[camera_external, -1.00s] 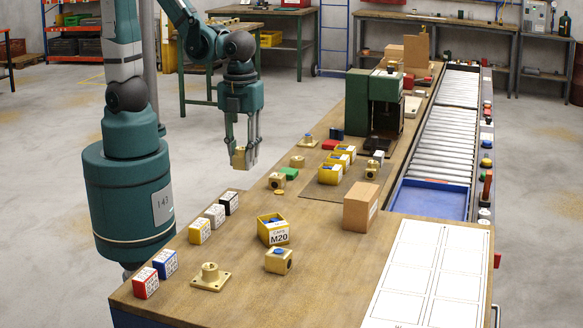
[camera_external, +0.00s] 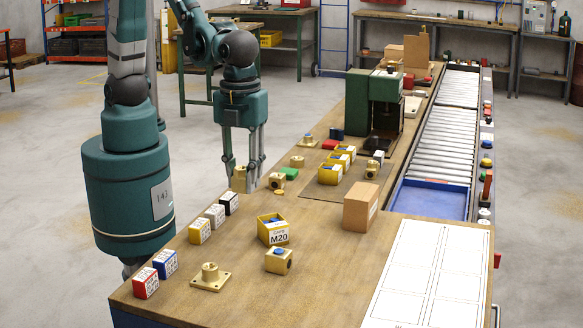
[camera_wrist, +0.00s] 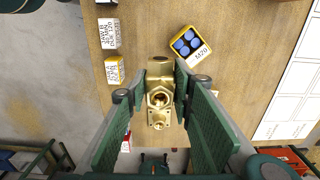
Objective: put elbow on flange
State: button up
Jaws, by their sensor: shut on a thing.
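The brass elbow (camera_external: 239,181) is held between the fingertips of my gripper (camera_external: 243,175), above the table's left edge in the external view. In the wrist view the elbow (camera_wrist: 160,96) shows its round opening between the green fingers of my gripper (camera_wrist: 161,84). The brass flange (camera_external: 210,278), a square plate with a raised round stub, lies flat on the table near the front left, apart from and below the elbow. In the wrist view a brass plate edge with holes shows just below the elbow; it seems to be the flange (camera_wrist: 158,141), partly hidden.
Small labelled boxes (camera_external: 200,231) line the table's left edge. A yellow M20 caps bin (camera_external: 274,232) and a brass block (camera_external: 279,261) stand right of the flange. A cardboard box (camera_external: 361,207) and white sheet (camera_external: 432,270) lie further right. Bare wood surrounds the flange.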

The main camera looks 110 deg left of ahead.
jog(key=p, duration=0.2)
send_over(209, 267)
jog(key=shift+r, duration=0.3)
jog(key=shift+f, duration=2.95)
jog(key=shift+f, duration=2.05)
jog(key=shift+f+b, duration=0.15)
jog(key=shift+b, duration=0.25)
jog(key=o, duration=1.2)
